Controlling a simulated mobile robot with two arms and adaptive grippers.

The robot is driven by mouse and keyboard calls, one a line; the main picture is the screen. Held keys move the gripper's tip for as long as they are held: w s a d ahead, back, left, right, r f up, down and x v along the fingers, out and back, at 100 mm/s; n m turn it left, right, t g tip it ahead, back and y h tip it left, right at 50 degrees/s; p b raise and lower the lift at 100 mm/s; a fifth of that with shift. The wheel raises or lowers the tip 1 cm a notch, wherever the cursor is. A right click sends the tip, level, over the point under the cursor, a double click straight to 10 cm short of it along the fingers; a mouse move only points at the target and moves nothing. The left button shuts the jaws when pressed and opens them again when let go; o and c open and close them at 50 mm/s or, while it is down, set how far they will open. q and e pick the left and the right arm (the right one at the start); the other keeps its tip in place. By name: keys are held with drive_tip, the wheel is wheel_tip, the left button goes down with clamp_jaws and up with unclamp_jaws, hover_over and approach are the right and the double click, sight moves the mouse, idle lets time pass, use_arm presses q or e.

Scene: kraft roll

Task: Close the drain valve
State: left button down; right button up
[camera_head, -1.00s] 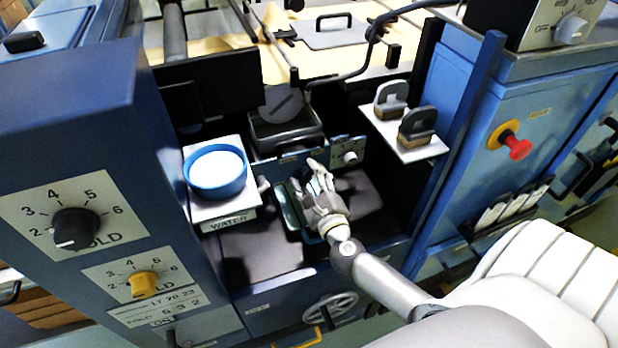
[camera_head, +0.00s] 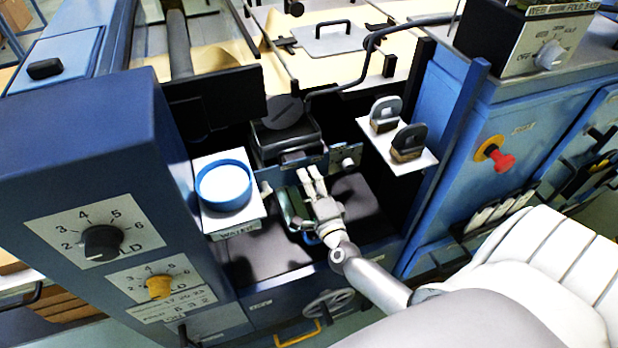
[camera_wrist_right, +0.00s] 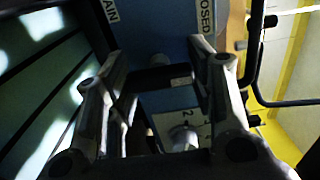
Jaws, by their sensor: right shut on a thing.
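My right gripper (camera_head: 312,178) reaches into the dark recess of the machine, with its fingers at a narrow blue panel (camera_head: 289,163). In the right wrist view, the gripper (camera_wrist_right: 158,62) is shut on a dark bar, apparently the drain valve's handle (camera_wrist_right: 160,78), which spans between its two fingers. Behind it is a blue plate (camera_wrist_right: 150,30) with a label ending in "AIN" at the left and one ending in "OSED" at the right. In the head view the fingers hide the handle, so its angle cannot be told. My left gripper is not in view.
A white shelf (camera_head: 247,214) with a blue-rimmed bowl (camera_head: 223,186) stands left of my gripper. A small knob (camera_head: 347,161) sits close on its right. A handwheel (camera_head: 329,303) is below.

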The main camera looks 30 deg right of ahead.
drive_tip(key=n+p, duration=0.2)
drive_tip(key=n, duration=0.2)
drive_tip(key=shift+n, duration=0.3)
drive_tip(key=shift+n+p, duration=1.15)
drive_tip(key=shift+n, duration=1.05)
drive_tip(key=shift+f, duration=0.1)
drive_tip(key=o, duration=1)
drive_tip(key=shift+s, duration=0.1)
drive_tip(key=v, duration=1.2)
drive_tip(key=shift+a, duration=0.1)
